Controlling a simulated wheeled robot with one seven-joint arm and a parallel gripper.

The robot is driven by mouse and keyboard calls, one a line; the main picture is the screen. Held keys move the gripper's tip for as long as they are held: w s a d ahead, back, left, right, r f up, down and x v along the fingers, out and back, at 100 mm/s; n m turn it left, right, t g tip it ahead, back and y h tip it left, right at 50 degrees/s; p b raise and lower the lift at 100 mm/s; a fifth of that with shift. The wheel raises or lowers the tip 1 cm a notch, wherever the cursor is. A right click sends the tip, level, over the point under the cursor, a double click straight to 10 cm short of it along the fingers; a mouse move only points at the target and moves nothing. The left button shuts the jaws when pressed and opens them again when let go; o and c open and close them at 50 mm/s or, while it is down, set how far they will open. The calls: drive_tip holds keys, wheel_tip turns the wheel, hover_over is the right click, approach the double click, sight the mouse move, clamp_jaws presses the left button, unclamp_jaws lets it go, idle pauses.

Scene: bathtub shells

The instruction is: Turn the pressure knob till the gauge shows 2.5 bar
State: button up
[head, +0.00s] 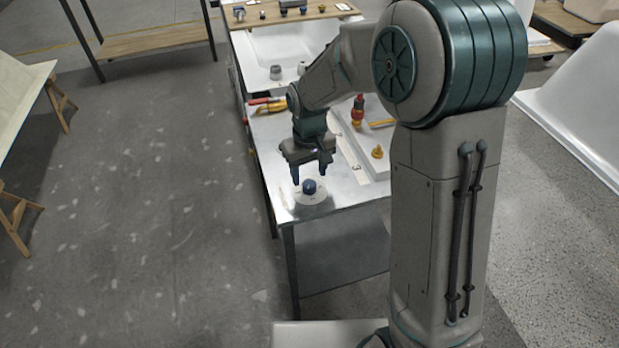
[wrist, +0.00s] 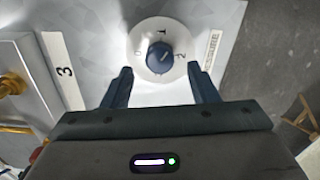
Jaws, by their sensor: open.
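The pressure knob (wrist: 159,57) is a dark blue knob on a round white dial (wrist: 150,32) with the marks 0, 1 and 2. Its light pointer line points up and right, between 1 and 2. In the head view the knob (head: 309,187) sits on its white base at the near corner of the metal table. My gripper (head: 309,176) is open just above the knob. In the wrist view its two fingers (wrist: 163,78) stand apart on either side of the dial's near edge, with nothing between the tips touching the knob. No gauge reading can be made out.
A label with a 3 (wrist: 65,71) lies left of the dial. Floor at left is clear.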

sight(309, 184)
drive_tip(key=shift+f, duration=1.5)
drive_tip(key=shift+c, duration=0.3)
drive_tip(key=c, duration=0.9)
